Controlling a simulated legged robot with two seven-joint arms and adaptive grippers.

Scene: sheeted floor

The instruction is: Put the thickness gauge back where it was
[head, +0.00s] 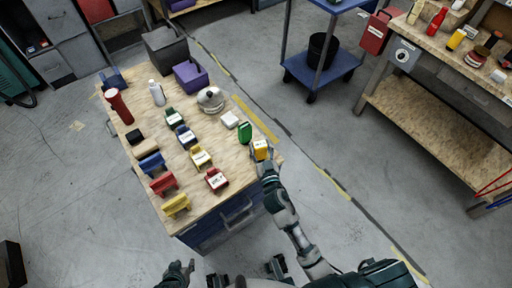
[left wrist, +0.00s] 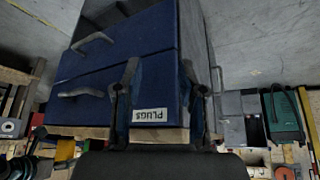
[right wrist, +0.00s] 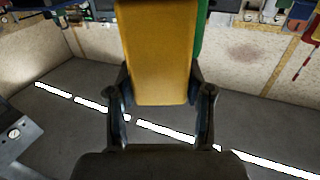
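My right gripper (head: 263,163) is at the table's near right corner, shut on a yellow block-like item (head: 261,148) with a pale label. In the right wrist view the yellow item (right wrist: 160,50) sits between the two fingers, with a green thing (right wrist: 199,38) partly hidden behind it. I cannot tell whether the yellow item touches the table. No thing is clearly marked as the thickness gauge. My left gripper (head: 182,270) is low, in front of the table.
The wooden worktable (head: 222,186) holds several coloured bins, a red bottle (head: 118,106), a white bottle (head: 157,92), a grey round item (head: 211,99), a white block (head: 230,119) and an upright green item (head: 244,131).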

